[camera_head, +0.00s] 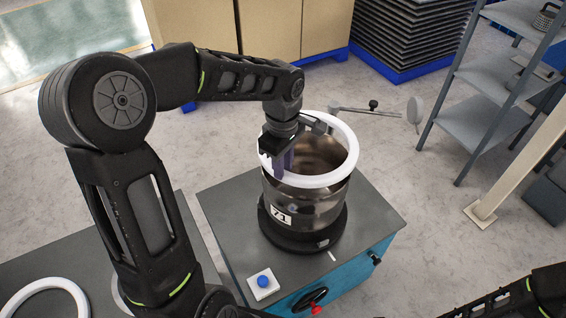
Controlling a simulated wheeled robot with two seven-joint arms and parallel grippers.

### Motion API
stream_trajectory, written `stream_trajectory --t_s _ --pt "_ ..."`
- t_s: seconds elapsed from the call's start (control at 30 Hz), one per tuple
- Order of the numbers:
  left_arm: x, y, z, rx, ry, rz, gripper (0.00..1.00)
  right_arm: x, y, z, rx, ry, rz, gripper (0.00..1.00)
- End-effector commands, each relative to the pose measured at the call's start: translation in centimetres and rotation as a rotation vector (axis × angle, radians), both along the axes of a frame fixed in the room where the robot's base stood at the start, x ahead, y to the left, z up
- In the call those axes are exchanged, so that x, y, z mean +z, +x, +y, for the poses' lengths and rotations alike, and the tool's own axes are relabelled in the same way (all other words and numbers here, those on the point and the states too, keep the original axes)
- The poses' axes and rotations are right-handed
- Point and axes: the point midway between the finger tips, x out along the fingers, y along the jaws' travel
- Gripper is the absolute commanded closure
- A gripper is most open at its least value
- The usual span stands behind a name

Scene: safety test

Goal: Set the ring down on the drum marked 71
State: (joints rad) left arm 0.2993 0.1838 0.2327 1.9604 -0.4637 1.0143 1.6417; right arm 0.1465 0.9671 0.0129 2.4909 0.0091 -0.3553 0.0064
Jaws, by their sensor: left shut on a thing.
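The drum marked 71 (322,206) is a shiny dark cylinder, upright on a black round base, with its white label facing front-left. A white ring (346,168) lies level at the drum's top, seen around its open mouth. I cannot tell whether it touches the rim or hovers just above it. My left gripper (279,168) is shut on the ring's left side, fingers pointing down. The gripper hides part of the ring and the drum's mouth. My right arm shows at the bottom right; its gripper is out of view.
The drum stands on a grey-topped blue cabinet (228,212) with a blue button box (263,282). A second white ring (45,290) lies on the grey table at bottom left. A lever with a round plate (414,110) is behind the drum. Metal shelves (487,82) stand right.

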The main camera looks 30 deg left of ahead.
Motion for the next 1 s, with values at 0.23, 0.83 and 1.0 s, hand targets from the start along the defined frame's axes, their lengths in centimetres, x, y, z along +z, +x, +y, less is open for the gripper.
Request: stream_trajectory --t_s 0.23,0.83,1.0 --pt "-1.5 0.1 0.0 -0.001 0.000 -0.002 1.00 -0.9 0.1 0.0 0.001 0.003 -0.003 0.42" --pt "-4.3 0.1 0.0 -0.001 0.000 -0.003 1.00 -3.4 0.4 0.2 0.004 0.010 -0.014 0.42" --pt "-4.5 0.1 0.0 -0.001 0.000 -0.003 1.00 -3.6 0.5 0.2 0.004 0.011 -0.015 0.42"
